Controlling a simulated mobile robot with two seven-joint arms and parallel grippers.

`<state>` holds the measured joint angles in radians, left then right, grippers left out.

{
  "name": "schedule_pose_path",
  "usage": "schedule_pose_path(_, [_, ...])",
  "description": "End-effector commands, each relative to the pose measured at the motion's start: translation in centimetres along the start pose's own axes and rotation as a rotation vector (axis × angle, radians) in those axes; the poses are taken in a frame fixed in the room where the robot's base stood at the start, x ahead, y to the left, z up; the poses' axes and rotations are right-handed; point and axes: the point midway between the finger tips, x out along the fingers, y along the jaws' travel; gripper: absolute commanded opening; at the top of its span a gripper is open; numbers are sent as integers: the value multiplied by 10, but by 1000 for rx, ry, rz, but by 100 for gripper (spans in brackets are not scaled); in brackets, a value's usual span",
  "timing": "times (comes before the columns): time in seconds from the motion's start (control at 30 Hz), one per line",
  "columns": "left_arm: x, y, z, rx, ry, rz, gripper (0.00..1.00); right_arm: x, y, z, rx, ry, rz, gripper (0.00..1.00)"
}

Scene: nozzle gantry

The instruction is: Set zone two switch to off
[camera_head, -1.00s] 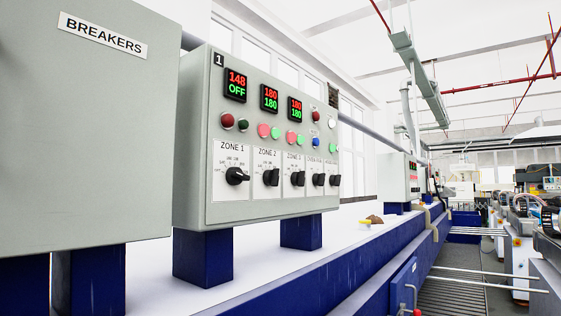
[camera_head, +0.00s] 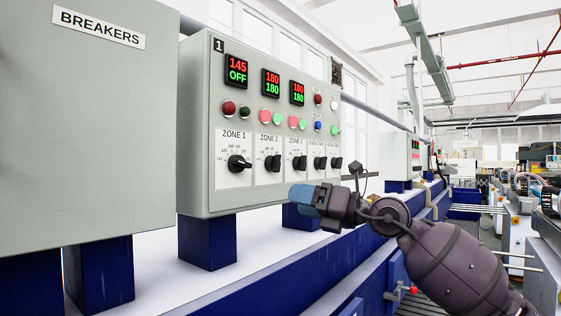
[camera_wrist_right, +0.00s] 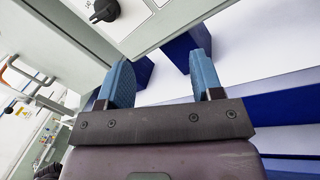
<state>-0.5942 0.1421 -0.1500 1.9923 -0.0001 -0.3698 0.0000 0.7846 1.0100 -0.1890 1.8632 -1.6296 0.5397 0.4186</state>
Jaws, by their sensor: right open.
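The zone two switch (camera_head: 272,163) is a black rotary knob on a white plate labelled ZONE 2, second from the left in the row on the grey control panel (camera_head: 203,150). Its exact pointer setting is too small to tell. The display above zone two reads 180 over 180. My right gripper (camera_head: 300,194), with blue fingers, is below and to the right of the zone two switch, near the panel's lower edge. In the right wrist view it is open and empty (camera_wrist_right: 163,80), with a black knob (camera_wrist_right: 104,10) beyond it. My left gripper is not in view.
The zone 1 knob (camera_head: 238,163) is left of zone two, and the zone 3 knob (camera_head: 299,163) is right of it. The breakers cabinet (camera_head: 85,140) stands at the left. Blue posts (camera_head: 207,243) carry the panel above a white surface (camera_head: 160,275).

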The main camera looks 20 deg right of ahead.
Motion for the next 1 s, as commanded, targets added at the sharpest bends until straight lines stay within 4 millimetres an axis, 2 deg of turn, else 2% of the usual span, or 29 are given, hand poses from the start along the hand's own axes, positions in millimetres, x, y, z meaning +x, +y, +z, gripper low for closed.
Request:
schedule_pose_path(0.03, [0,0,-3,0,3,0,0,-2,6,23,-73,9,-45,60])
schedule_pose_path(0.1, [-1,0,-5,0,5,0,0,-5,10,47,-151,20,-108,60])
schedule_pose_path(0.2, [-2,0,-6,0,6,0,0,-11,14,72,-227,25,-181,60])
schedule_pose_path(0.3, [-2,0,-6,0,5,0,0,-14,16,86,-265,26,-224,60])
schedule_pose_path(0.43, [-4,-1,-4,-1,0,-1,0,-12,16,92,-277,25,-241,60])
schedule_pose_path(0.57, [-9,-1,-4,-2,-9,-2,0,2,13,93,-276,25,-238,60])
schedule_pose_path(1.0, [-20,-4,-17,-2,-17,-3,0,71,-3,93,-275,25,-236,60])
